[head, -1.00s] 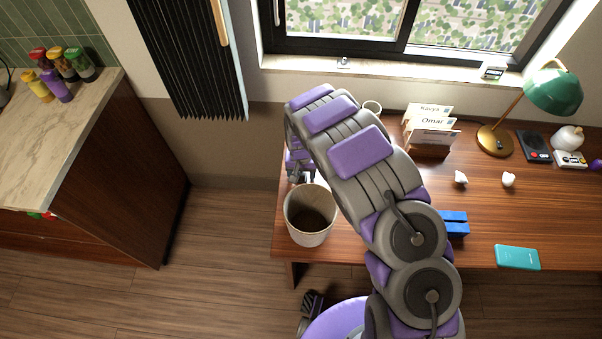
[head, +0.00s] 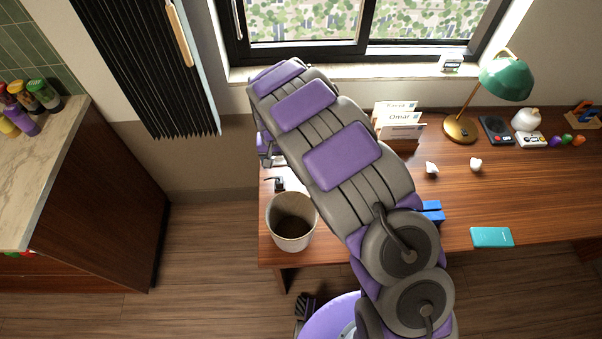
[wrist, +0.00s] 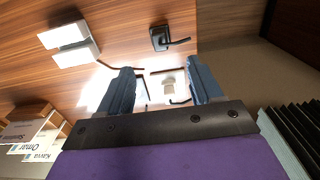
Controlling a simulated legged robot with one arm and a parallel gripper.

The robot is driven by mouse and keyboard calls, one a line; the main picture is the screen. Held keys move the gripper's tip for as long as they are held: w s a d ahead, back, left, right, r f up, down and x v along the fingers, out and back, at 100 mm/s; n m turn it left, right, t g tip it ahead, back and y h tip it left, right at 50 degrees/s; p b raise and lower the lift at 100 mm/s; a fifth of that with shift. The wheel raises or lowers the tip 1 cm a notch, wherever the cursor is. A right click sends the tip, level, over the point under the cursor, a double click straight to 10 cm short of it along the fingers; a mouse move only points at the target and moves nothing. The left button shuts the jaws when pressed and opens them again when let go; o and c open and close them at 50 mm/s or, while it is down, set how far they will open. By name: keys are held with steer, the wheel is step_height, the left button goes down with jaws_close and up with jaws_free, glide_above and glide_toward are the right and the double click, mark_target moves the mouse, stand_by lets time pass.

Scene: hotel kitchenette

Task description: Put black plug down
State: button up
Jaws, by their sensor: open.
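The black plug (head: 279,184) lies on the wooden desk (head: 460,215) near its left edge, just behind the bin. In the wrist view the plug (wrist: 160,38) rests on the wood beyond the fingers, with a short dark cord to its right. My gripper (wrist: 160,82) is open, with a gap between its two blue-grey fingers, and the plug is clear of both. In the head view my gripper (head: 267,160) shows only partly at the desk's left end, mostly hidden by my arm. A small pale piece (wrist: 174,85) shows between the fingers over a bright white patch.
A bin (head: 291,222) stands at the desk's left front corner. An envelope holder (head: 400,130) and a green lamp (head: 507,76) stand behind. A pleated black curtain (head: 150,70) hangs left. The desk's right front is mostly clear.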

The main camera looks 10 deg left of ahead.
steer(key=shift+r, duration=0.1)
steer(key=s+d+r+m, duration=0.1)
steer(key=s+d+r, duration=0.4)
steer(key=d+r, duration=0.5)
steer(key=s+d+r+m, duration=0.2)
steer(key=s+d+r, duration=0.2)
steer(key=d+r, duration=0.65)
steer(key=s+d+r+g, duration=0.1)
steer(key=s+d, duration=0.4)
steer(key=s, duration=0.7)
steer(key=s+d+r, duration=0.1)
steer(key=s+d, duration=0.4)
steer(key=s, duration=0.7)
steer(key=shift+s+d+r+g, duration=0.25)
steer(key=shift+s+r+g, duration=0.05)
steer(key=shift+r+g, duration=0.1)
